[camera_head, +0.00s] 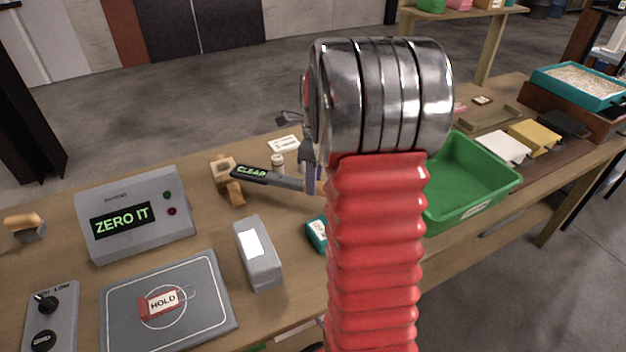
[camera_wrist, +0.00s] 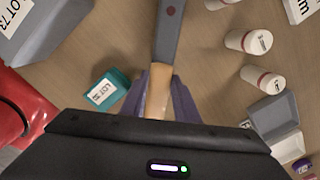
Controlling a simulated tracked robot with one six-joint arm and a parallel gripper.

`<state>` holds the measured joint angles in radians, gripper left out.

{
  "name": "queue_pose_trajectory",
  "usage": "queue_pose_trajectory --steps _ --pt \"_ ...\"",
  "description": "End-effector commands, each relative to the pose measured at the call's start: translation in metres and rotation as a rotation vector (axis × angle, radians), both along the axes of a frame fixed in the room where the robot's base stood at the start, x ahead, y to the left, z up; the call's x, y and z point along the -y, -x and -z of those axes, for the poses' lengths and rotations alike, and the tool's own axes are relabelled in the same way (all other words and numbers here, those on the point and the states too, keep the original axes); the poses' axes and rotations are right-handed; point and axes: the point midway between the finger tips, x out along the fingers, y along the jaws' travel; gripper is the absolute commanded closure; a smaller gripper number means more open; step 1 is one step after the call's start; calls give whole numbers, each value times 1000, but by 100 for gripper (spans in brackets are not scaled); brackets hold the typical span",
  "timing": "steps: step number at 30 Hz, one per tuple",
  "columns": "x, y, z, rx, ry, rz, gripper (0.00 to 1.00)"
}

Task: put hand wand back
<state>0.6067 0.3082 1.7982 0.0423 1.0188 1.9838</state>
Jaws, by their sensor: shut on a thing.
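The hand wand (camera_head: 268,178) is dark grey with a display reading CLEAR. In the wrist view its grey body (camera_wrist: 168,35) runs up out of the picture and its tan handle (camera_wrist: 157,88) lies between my fingers. My gripper (camera_head: 311,179) is shut on that handle, with purple fingers on both sides; my red arm and metal wrist hide much of it in the head view. The wand's far end is at a wooden cradle (camera_head: 228,186) on the bench; I cannot tell whether it touches it.
A grey ZERO IT box (camera_head: 150,195), a grey pad (camera_head: 205,318) with a red HOLD tag (camera_head: 162,302) and a grey block with a white face (camera_head: 256,262) stand near. A teal box (camera_head: 316,236) is close below my gripper. A green bin (camera_head: 460,170) stands right.

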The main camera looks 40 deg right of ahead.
Motion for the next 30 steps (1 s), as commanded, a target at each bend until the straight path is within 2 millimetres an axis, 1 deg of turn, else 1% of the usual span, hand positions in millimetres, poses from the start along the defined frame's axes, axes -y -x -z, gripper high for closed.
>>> queue_pose_trajectory --steps 21,22,30 --pt "1 0 11 1 0 1 100" --pt "0 0 12 0 0 1 72" --pt "0 0 12 0 0 1 53"
